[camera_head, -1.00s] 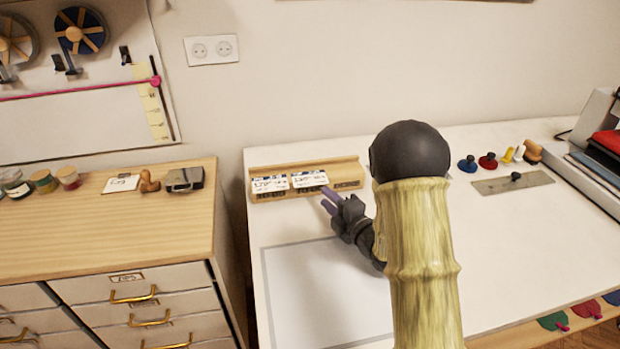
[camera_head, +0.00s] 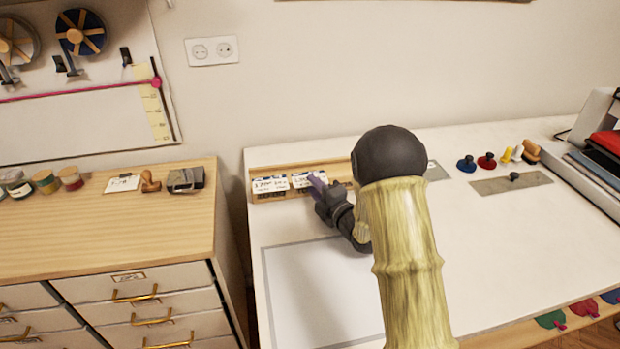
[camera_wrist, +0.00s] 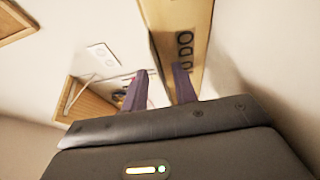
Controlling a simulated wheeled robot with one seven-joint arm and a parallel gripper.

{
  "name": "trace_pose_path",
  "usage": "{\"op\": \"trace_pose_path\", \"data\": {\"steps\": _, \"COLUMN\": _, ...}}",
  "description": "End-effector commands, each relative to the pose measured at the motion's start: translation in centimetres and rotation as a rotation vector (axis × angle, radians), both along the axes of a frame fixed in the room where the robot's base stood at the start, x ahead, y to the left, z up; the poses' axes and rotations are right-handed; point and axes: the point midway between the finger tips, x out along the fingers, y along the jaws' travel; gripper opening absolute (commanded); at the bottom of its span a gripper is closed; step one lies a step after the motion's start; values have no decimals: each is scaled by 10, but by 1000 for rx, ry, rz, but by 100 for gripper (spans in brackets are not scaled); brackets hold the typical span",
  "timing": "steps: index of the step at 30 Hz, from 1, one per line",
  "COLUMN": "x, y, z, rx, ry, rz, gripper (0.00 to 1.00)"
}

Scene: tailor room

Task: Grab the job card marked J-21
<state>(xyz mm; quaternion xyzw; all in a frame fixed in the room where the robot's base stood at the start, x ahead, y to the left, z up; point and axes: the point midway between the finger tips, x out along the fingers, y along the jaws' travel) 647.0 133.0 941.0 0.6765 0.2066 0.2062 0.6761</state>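A long wooden card rack (camera_head: 262,171) stands at the back left of the white table, with dark lettering along its front. Two white cards with blue tops sit in it, a left card (camera_head: 270,185) and a right card (camera_head: 301,182). Their print is too small for me to tell which is J-21. My gripper (camera_head: 316,182) is at the right card, its purple fingers overlapping that card's right part. In the wrist view the fingers (camera_wrist: 160,70) are apart, with no card visible between them, and the lettered rack (camera_wrist: 185,18) is just beyond them. Contact with the card cannot be told.
A wooden drawer cabinet (camera_head: 110,222) stands left of the table. A grey-edged white sheet (camera_head: 315,295) lies in front of the rack. My arm hides the table's middle. Coloured knobs (camera_head: 487,161), a metal plate (camera_head: 490,186) and stacked folders (camera_head: 600,165) are at the right.

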Motion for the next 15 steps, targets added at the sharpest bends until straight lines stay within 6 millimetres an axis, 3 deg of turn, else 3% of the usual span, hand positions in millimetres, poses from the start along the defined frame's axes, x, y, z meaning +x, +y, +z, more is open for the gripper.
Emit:
{"op": "trace_pose_path", "data": {"steps": 9, "x": 0, "y": 0, "z": 0, "rx": 1, "ry": -1, "rz": 0, "gripper": 28}}
{"op": "trace_pose_path", "data": {"steps": 10, "x": 0, "y": 0, "z": 0, "rx": 1, "ry": -1, "rz": 0, "gripper": 26}}
{"op": "trace_pose_path", "data": {"steps": 14, "x": 0, "y": 0, "z": 0, "rx": 1, "ry": -1, "rz": 0, "gripper": 1}}
{"op": "trace_pose_path", "data": {"steps": 15, "x": 0, "y": 0, "z": 0, "rx": 1, "ry": -1, "rz": 0, "gripper": 0}}
